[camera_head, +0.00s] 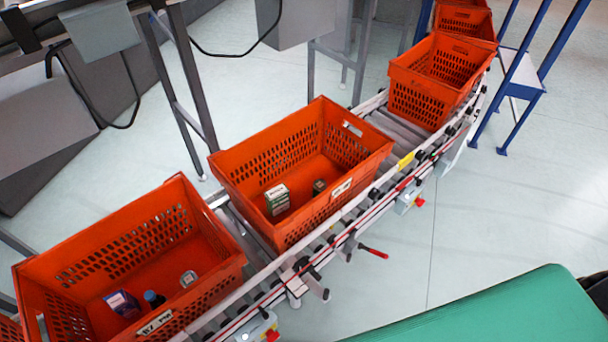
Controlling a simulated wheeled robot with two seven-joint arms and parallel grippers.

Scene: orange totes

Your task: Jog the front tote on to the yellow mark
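Orange totes stand in a row on a curved roller conveyor. The middle tote (268,158) holds a green-and-white box (277,199) and a small dark item (319,187). The lower-left tote (100,238) holds a dark blue box (122,303), a blue-capped item (154,299) and a small pale item (188,279). A yellow mark (406,160) is on the near rail, between the middle tote and the upper-right tote (434,72). The middle tote's right end is short of the mark. Neither gripper is in view.
Bare rollers (397,127) show between the middle and upper-right totes. Another tote (465,18) stands behind at the top. A red-handled lever (374,252) sticks out from the near rail. Blue posts (540,75) stand at the right. A green surface (510,310) fills the lower right.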

